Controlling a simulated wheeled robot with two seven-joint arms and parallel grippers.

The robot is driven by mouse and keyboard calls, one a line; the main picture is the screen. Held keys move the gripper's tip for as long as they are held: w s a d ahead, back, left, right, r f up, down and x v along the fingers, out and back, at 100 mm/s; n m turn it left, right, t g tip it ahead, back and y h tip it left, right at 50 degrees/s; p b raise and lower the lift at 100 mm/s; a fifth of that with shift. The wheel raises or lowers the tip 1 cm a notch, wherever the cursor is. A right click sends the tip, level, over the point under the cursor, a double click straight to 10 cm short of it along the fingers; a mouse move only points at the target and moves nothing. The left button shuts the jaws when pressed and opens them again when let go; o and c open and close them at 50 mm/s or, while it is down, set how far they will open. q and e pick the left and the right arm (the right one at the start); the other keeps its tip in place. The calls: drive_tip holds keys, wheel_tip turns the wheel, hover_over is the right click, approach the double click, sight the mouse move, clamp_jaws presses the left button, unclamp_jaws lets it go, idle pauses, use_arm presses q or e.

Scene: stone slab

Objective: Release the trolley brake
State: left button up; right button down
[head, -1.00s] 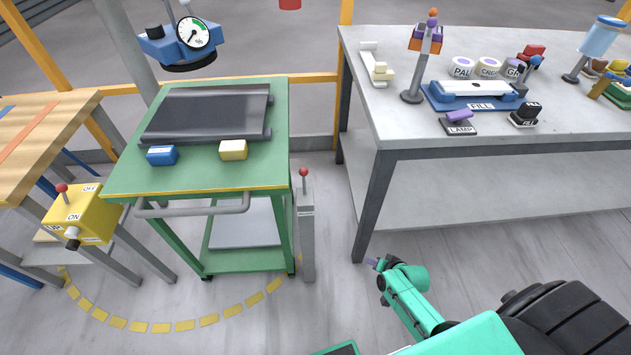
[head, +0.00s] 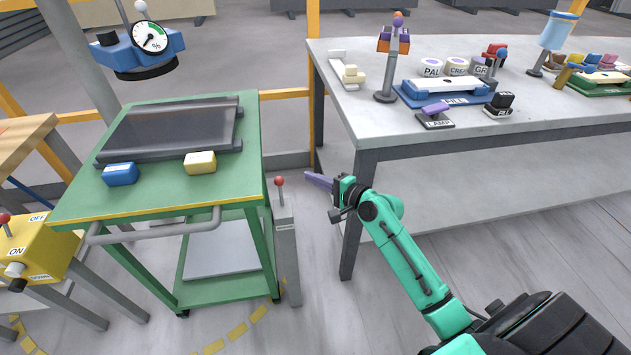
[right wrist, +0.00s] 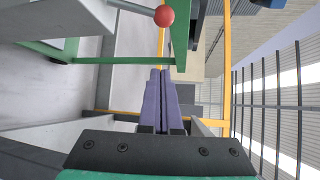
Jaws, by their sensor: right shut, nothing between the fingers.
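The green trolley (head: 255,150) stands at the left, with a grey handle along its near side. Just right of it rises a grey post (head: 287,255) carrying a lever with a red ball knob (head: 280,181). My right gripper (head: 308,176), with purple fingers, is shut and empty, a short way right of the knob and apart from it. My left gripper is not in view.
On the trolley top are a dark slab (head: 170,130), a blue block (head: 121,174) and a yellow block (head: 200,162). A grey workbench (head: 450,140) with fixtures stands at the right. A yellow switch box (head: 40,250) is at the left. Open floor lies in front.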

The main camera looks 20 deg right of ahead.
sight(280, 192)
drive_tip(key=w+a, duration=0.1)
drive_tip(key=a, duration=0.2)
drive_tip(key=w+a+p, duration=0.1)
drive_tip(key=a, duration=0.1)
drive_tip(key=shift+w+a+f, duration=0.15)
drive_tip(key=shift+w+f, duration=0.05)
drive_tip(key=shift+w, duration=0.15)
